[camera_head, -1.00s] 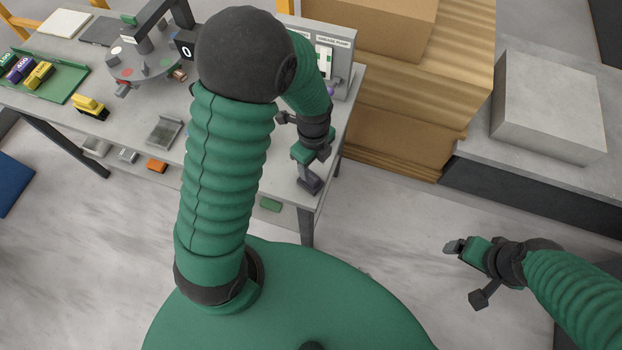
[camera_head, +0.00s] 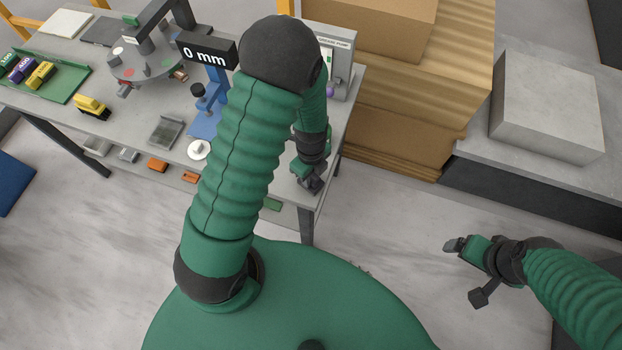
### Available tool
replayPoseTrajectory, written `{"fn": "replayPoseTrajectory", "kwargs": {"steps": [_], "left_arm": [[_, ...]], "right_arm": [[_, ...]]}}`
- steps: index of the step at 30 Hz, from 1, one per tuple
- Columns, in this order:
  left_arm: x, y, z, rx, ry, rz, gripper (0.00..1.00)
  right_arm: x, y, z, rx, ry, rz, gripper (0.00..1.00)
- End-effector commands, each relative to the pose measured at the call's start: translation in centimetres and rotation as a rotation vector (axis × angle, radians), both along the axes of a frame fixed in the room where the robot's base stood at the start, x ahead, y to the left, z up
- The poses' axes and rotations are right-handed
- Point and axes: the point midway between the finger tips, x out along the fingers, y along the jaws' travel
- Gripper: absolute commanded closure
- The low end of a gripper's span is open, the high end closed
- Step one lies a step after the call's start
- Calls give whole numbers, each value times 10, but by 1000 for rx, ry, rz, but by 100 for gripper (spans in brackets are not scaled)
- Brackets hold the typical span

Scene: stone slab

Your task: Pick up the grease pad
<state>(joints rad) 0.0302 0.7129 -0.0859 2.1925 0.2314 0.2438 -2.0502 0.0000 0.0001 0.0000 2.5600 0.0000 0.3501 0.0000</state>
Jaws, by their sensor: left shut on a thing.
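My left gripper (camera_head: 311,184) is low over the front right corner of the grey workbench (camera_head: 262,170). It is shut on a small dark thing at its tips, most likely the grease pad, though its outline is hard to make out against the dark fingers. I cannot tell whether it still touches the bench top. The grease pump (camera_head: 340,62), a grey box with a label, stands behind my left forearm and is partly hidden. My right gripper (camera_head: 467,271) is open and empty over the floor at the right.
A blue stand (camera_head: 210,105) with a "0 mm" display (camera_head: 206,52), a white disc (camera_head: 200,149), a grey tray (camera_head: 165,132) and a yellow block (camera_head: 92,106) stand on the bench. Cardboard boxes (camera_head: 400,150) rise at the right. My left arm covers part of the bench.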

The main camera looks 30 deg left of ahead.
Motion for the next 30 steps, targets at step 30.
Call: {"fn": "replayPoseTrajectory", "kwargs": {"steps": [30], "left_arm": [[-32,-19,41,-1,3,-3,100]], "right_arm": [[0,0,38,0,0,0,13]]}}
